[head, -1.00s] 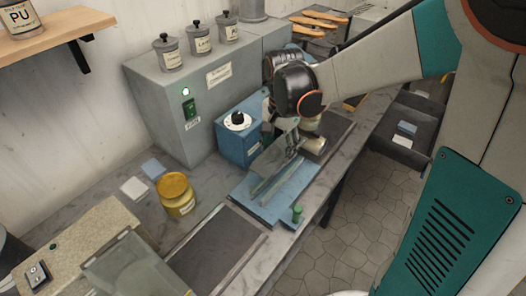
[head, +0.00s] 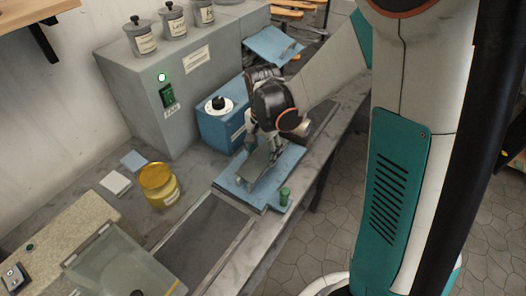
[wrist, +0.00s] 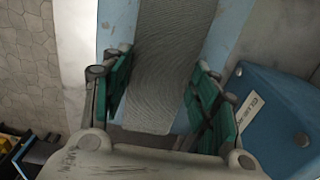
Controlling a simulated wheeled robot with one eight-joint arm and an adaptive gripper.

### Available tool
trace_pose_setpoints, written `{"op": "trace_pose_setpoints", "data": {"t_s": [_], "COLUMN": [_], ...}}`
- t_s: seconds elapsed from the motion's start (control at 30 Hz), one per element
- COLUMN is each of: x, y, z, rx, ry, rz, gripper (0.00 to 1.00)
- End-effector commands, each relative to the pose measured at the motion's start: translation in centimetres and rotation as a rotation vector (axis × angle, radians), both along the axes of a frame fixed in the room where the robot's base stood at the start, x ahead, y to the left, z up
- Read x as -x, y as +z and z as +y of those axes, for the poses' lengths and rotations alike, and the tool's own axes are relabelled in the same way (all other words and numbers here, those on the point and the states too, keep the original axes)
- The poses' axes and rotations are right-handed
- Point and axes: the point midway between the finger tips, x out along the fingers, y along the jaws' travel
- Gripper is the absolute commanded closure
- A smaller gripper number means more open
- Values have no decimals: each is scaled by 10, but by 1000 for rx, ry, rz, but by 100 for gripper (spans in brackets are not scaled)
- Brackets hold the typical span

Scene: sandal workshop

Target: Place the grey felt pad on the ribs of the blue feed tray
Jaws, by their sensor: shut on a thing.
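The blue feed tray (head: 290,162) lies flat on the bench in the middle of the head view. Its blue surface (wrist: 228,30) also shows along both sides of the pad in the wrist view. The grey felt pad (head: 254,166) is a long strip over the middle of the tray, and it covers the ribs. In the wrist view the pad (wrist: 168,65) runs between the two green fingers. My gripper (wrist: 163,92) is shut on the pad across its width. It also shows above the tray in the head view (head: 272,150). I cannot tell whether the pad touches the ribs.
A green knob (head: 284,196) stands at the tray's near right corner. A blue box with a black dial (head: 222,128) is close behind the tray. A yellow tin (head: 159,186) stands to the left. A dark flat strip (head: 203,238) lies in front of the tray.

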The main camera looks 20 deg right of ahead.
Motion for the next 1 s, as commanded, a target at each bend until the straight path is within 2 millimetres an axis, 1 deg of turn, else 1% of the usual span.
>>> {"op": "trace_pose_setpoints", "data": {"t_s": [0.1,0.13,0.2,0.53,0.67,0.77,1.0], "x": [0,0,0,0,0,0,1], "y": [-4,-3,-3,-2,2,16,66], "z": [0,0,0,0,0,0,0], "rx": [0,0,0,0,0,0,0], "ry": [0,0,0,0,0,0,0], "rz": [0,0,0,0,0,0,0], "gripper": [65,41,25,25,25,25,25]}}
